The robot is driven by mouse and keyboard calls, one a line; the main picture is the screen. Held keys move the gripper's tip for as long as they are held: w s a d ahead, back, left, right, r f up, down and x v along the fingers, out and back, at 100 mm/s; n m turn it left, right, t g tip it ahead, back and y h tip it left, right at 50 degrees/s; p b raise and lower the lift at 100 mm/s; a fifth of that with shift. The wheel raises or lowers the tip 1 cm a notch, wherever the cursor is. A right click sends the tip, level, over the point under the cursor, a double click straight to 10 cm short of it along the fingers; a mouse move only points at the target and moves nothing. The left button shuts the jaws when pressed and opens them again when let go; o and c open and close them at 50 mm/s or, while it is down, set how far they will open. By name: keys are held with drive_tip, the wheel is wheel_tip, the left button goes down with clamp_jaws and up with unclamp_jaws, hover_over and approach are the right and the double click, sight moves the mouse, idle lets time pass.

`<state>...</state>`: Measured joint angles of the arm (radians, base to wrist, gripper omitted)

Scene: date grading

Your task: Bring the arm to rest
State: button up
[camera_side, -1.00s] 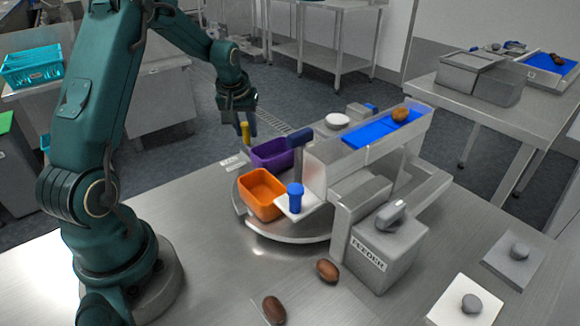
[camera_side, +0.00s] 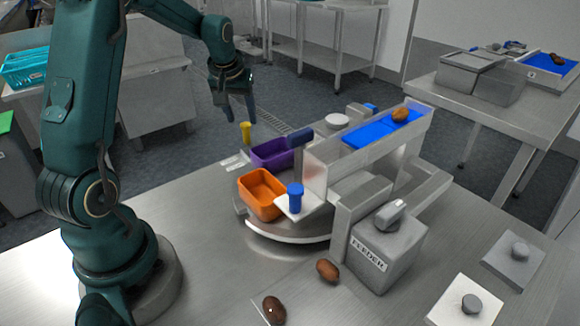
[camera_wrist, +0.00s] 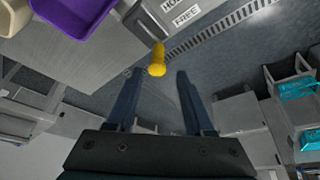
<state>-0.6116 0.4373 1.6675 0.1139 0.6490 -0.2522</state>
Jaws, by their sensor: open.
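My gripper (camera_side: 240,108) hangs in the air behind and left of the purple bin, with its two fingers apart and nothing between them. In the wrist view the open fingers (camera_wrist: 158,88) point over the floor past the table edge. A yellow knob or peg (camera_side: 246,132) stands near the HOLD/FREE labels, just below the fingertips in the side view. The yellow peg also shows in the wrist view (camera_wrist: 157,62), beyond the fingertips and apart from them.
An orange bin (camera_side: 262,194) and a purple bin (camera_side: 272,153) sit on the round turntable (camera_side: 290,238). A date (camera_side: 400,115) lies on the blue belt (camera_side: 370,132). Two dates (camera_side: 327,271) lie near the feeder box (camera_side: 388,250). Air left of the bins is clear.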

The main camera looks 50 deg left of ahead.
drive_tip(key=s+d+r+m+t, duration=0.2)
drive_tip(key=d+r+m+t, duration=0.15)
drive_tip(key=d+r, duration=0.9)
drive_tip(key=s+d+f+m+g+h, duration=0.1)
drive_tip(key=s+d+f+m+h, duration=0.2)
drive_tip(key=s+d, duration=0.8)
drive_tip(key=s+f+m, duration=0.2)
drive_tip(key=s+f, duration=0.1)
drive_tip(key=shift+s, duration=0.2)
